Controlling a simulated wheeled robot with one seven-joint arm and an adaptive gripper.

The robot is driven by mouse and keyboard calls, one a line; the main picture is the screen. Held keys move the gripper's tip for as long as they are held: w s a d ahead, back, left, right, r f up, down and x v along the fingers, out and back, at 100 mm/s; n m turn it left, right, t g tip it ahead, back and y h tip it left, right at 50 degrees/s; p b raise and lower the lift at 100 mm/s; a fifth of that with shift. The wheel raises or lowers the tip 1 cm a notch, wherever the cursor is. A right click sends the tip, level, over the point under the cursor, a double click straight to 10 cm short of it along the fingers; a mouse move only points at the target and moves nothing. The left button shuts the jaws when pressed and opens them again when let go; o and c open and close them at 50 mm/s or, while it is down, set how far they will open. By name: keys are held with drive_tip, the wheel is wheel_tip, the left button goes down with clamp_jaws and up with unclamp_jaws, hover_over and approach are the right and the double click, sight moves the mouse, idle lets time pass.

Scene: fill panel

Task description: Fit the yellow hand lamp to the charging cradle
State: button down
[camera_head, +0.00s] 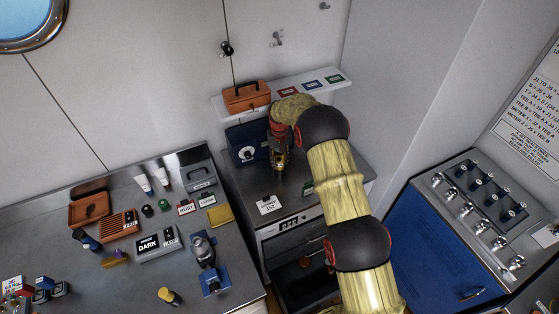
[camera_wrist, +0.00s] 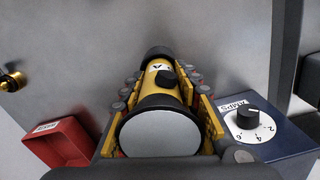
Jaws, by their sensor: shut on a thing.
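My gripper (camera_head: 279,150) is shut on the yellow hand lamp (camera_wrist: 158,90), one finger along each side of its body. The lamp has a black button, a small white label, a black collar and a pale round lens facing the wrist camera. In the head view the gripper points down over the grey cabinet top, and the lamp (camera_head: 281,164) is mostly hidden. A navy box (camera_head: 240,136) with a white AMPS dial (camera_wrist: 246,120) stands just beside the gripper. I cannot make out a charging cradle for certain in either view.
A shelf (camera_head: 318,83) above the cabinet bears an orange toolbox (camera_head: 246,97). The left bench (camera_head: 130,285) carries a DARK box, trays, bottles and a yellow-and-black cylinder (camera_head: 170,296). A blue console (camera_head: 432,245) with switches stands at right. A red tray (camera_wrist: 66,141) shows in the wrist view.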

drive_tip(key=shift+f+b, duration=0.45)
drive_tip(key=shift+f, duration=0.3)
drive_tip(key=c, duration=1.2)
unclamp_jaws()
drive_tip(key=shift+c, duration=0.2)
wheel_tip(320, 180, up, 12)
drive_tip(key=shift+f, duration=0.1)
